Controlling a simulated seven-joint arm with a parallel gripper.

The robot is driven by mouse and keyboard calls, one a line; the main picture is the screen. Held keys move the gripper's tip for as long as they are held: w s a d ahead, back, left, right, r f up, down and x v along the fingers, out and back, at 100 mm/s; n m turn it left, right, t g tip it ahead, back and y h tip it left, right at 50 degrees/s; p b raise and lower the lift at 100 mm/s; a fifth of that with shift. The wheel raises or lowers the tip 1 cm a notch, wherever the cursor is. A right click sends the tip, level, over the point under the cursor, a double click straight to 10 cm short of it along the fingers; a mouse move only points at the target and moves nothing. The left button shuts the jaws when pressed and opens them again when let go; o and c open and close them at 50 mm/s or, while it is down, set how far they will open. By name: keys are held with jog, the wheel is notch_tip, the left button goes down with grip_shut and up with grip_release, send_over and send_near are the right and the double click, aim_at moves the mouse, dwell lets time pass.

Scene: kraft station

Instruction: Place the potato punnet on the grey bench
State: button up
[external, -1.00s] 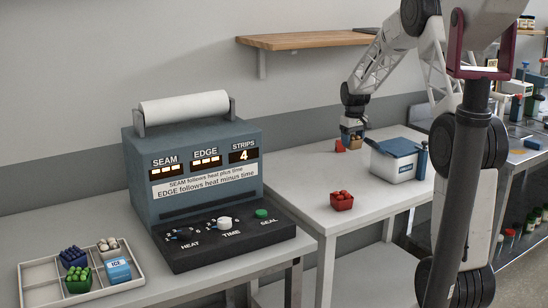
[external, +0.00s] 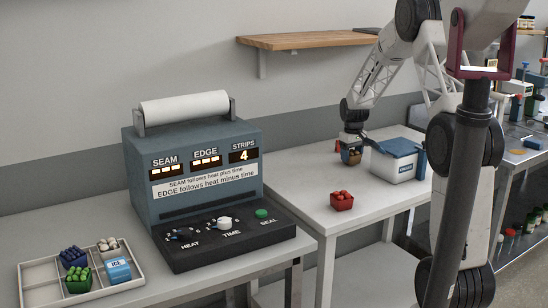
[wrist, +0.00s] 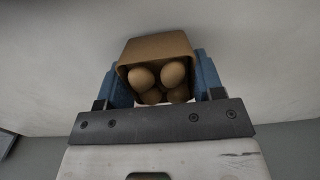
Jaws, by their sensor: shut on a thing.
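The potato punnet (wrist: 158,47) is a brown box with several round tan potatoes in it. My gripper (wrist: 160,82) is shut on it, with a blue finger on each side in the wrist view. In the external view my gripper (external: 352,148) and the punnet (external: 351,158) are low over the pale grey bench (external: 290,190), just left of a white cooler. I cannot tell whether the punnet touches the bench top.
The white cooler (external: 394,165) with a blue lid stands close right of the punnet. A red punnet (external: 342,201) sits nearer the front. The sealing machine (external: 200,160) and a divided tray (external: 135,275) are on the left bench. Clear bench lies left of the red punnet.

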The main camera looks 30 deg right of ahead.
aim_at(352, 152)
jog(key=shift+f, duration=0.25)
jog(key=shift+f, duration=0.1)
jog(key=o, duration=1)
notch_tip(352, 152, up, 12)
jog(key=shift+r, duration=0.15)
dwell(0.3)
dwell(0.5)
